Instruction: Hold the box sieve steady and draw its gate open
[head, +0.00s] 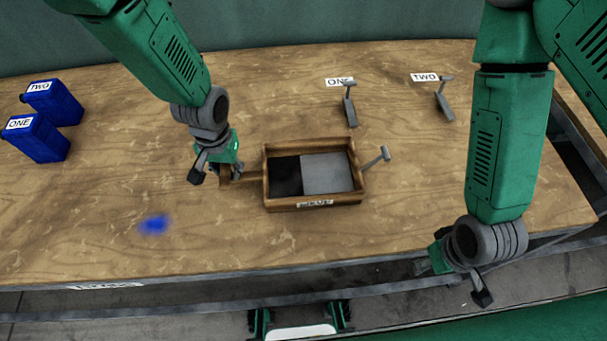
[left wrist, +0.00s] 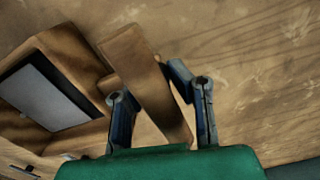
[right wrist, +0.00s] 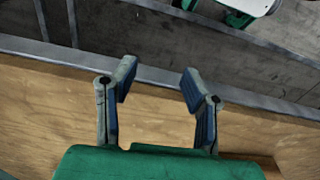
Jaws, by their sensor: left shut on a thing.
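The box sieve (head: 315,203) is a wooden box with a label on its front, in the middle of the table. Inside it, a grey gate plate (head: 328,173) covers the right part and the left part is dark. The gate's grey handle (head: 376,158) sticks out on the right. My left gripper (head: 212,176) is shut on the sieve's wooden handle (left wrist: 150,85) at the box's left side. In the left wrist view my left gripper (left wrist: 160,105) has its fingers on both sides of that handle. My right gripper (head: 462,270) is open and empty near the table's front edge; it also shows in the right wrist view (right wrist: 158,85).
Two blue containers labelled ONE (head: 38,140) and TWO (head: 55,102) stand at the far left. Two grey levers (head: 350,107) (head: 445,102) stand at the back, near labels ONE and TWO. A blue patch (head: 155,224) lies front left. The table right of the sieve is clear.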

